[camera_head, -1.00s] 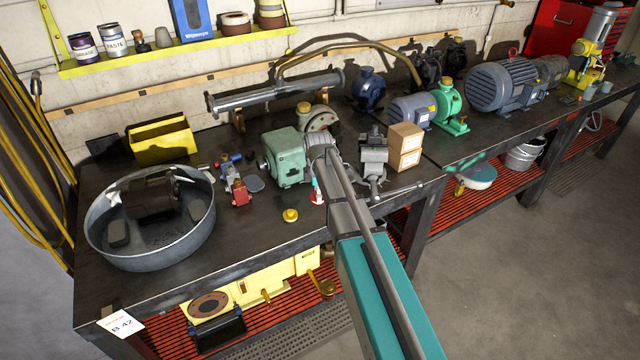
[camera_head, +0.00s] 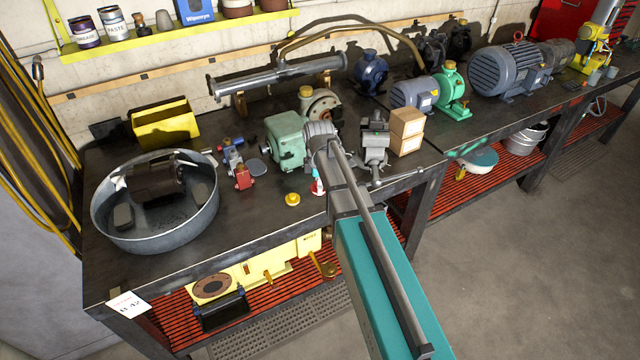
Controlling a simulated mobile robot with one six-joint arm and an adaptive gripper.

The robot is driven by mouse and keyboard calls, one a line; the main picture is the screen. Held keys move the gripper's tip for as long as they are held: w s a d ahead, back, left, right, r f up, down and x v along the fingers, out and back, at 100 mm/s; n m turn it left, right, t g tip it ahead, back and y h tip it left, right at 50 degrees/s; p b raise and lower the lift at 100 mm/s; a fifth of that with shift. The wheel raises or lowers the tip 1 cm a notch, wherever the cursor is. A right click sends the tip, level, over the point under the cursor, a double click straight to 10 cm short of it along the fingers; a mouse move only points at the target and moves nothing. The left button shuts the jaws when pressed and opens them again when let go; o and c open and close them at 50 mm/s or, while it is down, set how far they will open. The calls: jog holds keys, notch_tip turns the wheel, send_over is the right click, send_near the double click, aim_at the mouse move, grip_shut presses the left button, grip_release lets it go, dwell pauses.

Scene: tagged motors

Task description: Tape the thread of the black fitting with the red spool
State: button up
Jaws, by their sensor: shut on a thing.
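My arm reaches over the front of the bench, and my gripper (camera_head: 316,176) points down at its end, mostly hidden behind my wrist. It is shut on a small red and white thing, which looks like the red spool (camera_head: 319,188), just above or at the bench top. A grey vise (camera_head: 375,152) stands close to the right. A small dark piece at its top looks like the black fitting (camera_head: 377,124); its thread is too small to make out. The spool and this piece are apart.
A green gearbox (camera_head: 287,142) stands just left of my wrist, with a yellow knob (camera_head: 292,199) in front. A round metal pan (camera_head: 150,235) fills the bench's left end. Bare bench lies between pan and knob.

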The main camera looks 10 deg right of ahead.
jog(key=shift+f+b, duration=1.1)
jog(key=shift+f, duration=0.05)
jog(key=shift+r, duration=0.1)
